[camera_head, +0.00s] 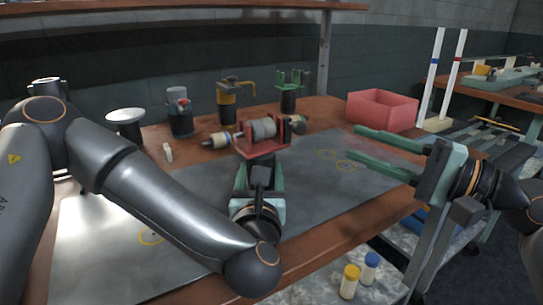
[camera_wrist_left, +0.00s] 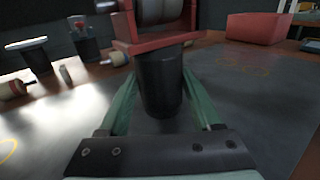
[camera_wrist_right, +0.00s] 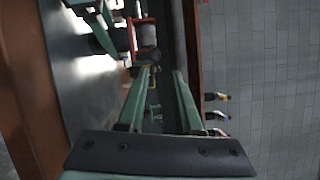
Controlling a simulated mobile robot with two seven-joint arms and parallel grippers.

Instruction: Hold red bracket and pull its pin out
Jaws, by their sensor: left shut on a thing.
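The red bracket (camera_head: 262,149) holds a grey roller (camera_head: 264,129) over the middle of the mat. It also shows at the top of the left wrist view (camera_wrist_left: 160,43) and in the right wrist view (camera_wrist_right: 146,36). My left gripper (camera_head: 258,168) is shut on the dark round post (camera_wrist_left: 159,86) under the bracket. A dark knobbed part (camera_head: 297,124) sits at the bracket's right side; whether this is the pin I cannot tell. My right gripper (camera_head: 351,143) is open and empty, right of the bracket and apart from it, fingers pointing towards it.
A red bin (camera_head: 382,110) stands at the back right. Several fixtures, including a yellow-topped one (camera_head: 235,98) and a green-topped one (camera_head: 289,88), line the back. A pale-bodied cylinder (camera_head: 216,140) is left of the bracket. The grey mat (camera_head: 315,200) is clear at front right.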

